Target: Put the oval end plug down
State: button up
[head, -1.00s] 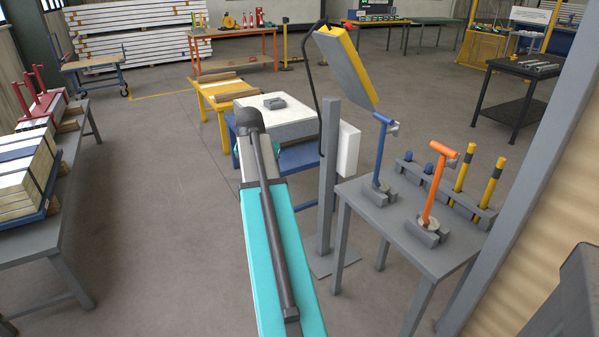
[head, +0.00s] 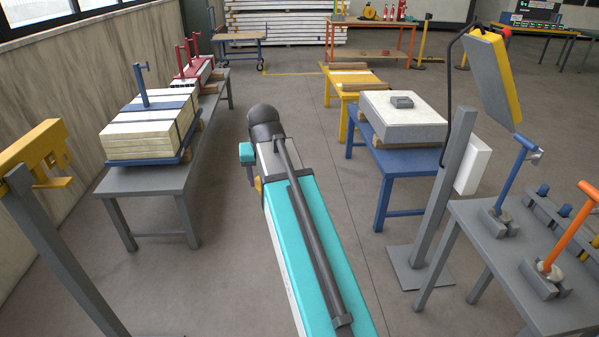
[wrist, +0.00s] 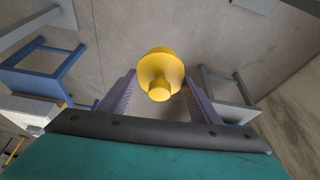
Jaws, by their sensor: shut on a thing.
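In the wrist view a yellow plug (wrist: 160,75) sits between the two purple-grey fingers of my gripper (wrist: 160,82). It has a wide round-edged flange and a narrower stub pointing toward the camera. My gripper is shut on it, and it is held in the air above the floor. Its oval outline cannot be made out from this angle. In the head view my teal arm hides most of the gripper. A small yellow patch (head: 257,184) shows at the arm's left edge, perhaps part of the plug.
A grey bench (head: 150,181) with strapped pale boards (head: 150,130) stands left. A blue bench (head: 397,160) carrying a pale slab (head: 400,122) is right of my arm. A grey post (head: 442,200) and a grey table (head: 500,262) with clamped handles are farther right. Open floor lies between the benches.

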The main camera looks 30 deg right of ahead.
jog(key=a+r+n+y, duration=0.1)
jog(key=a+n, duration=0.4)
jog(key=a, duration=1.4)
jog(key=shift+s+r+t+y, duration=0.2)
jog(key=shift+s+t+y, duration=0.1)
jog(key=shift+s+y, duration=0.1)
jog(key=shift+a, duration=0.2)
